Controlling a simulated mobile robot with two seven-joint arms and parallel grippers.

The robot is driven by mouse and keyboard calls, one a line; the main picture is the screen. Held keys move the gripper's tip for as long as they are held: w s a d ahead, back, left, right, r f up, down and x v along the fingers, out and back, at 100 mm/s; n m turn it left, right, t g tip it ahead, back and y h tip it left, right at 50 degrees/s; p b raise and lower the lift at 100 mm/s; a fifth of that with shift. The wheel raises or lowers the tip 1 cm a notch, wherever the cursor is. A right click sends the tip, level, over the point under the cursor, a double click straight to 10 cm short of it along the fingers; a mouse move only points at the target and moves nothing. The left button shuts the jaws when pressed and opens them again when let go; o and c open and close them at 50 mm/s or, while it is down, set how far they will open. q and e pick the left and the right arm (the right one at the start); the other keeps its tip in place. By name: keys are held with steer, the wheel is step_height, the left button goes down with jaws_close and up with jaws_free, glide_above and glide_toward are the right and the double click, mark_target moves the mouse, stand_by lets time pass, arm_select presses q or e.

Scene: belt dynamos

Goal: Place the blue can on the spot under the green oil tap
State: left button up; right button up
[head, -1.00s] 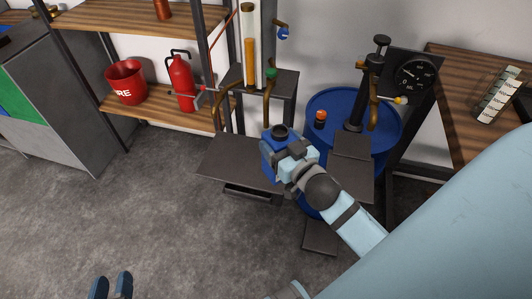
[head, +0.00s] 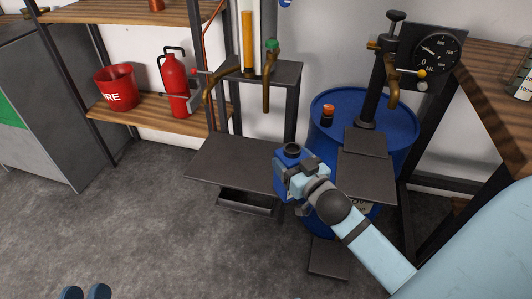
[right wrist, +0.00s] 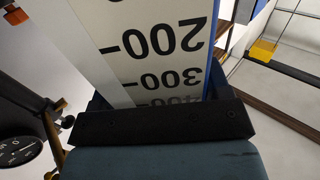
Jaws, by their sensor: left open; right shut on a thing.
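The blue can (head: 285,182), with a dark round neck on top, is held upright in my right gripper (head: 304,180). It is at the right end of a dark grey shelf (head: 225,160); I cannot tell whether it touches the shelf. The green oil tap (head: 271,46) has a brown spout pointing down over the back of this shelf, behind and left of the can. In the right wrist view a white scale (right wrist: 160,45) with upside-down numbers fills the middle, above a dark finger. My left gripper (head: 84,293) is open at the bottom left edge, mostly out of view.
A red bucket (head: 115,88) and extinguisher (head: 177,85) sit on a left shelf.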

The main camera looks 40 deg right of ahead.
arm_select(q)
steer(key=f+m+b, duration=0.1)
steer(key=f+b, duration=0.1)
steer(key=w+f+m+g+b, duration=0.1)
steer(key=f+b, duration=0.1)
steer(key=b, duration=0.1)
steer(key=shift+a+f, duration=0.2)
steer(key=shift+f, duration=0.05)
arm_select(e)
steer(key=w+d+f, duration=0.1)
steer(key=w+f, duration=0.2)
steer(key=w, duration=0.9)
steer(key=shift+w+f, duration=0.25)
steer(key=shift+f, duration=0.1)
arm_select(q)
steer(key=shift+f, duration=0.25)
arm_select(e)
steer(key=o, duration=1.1)
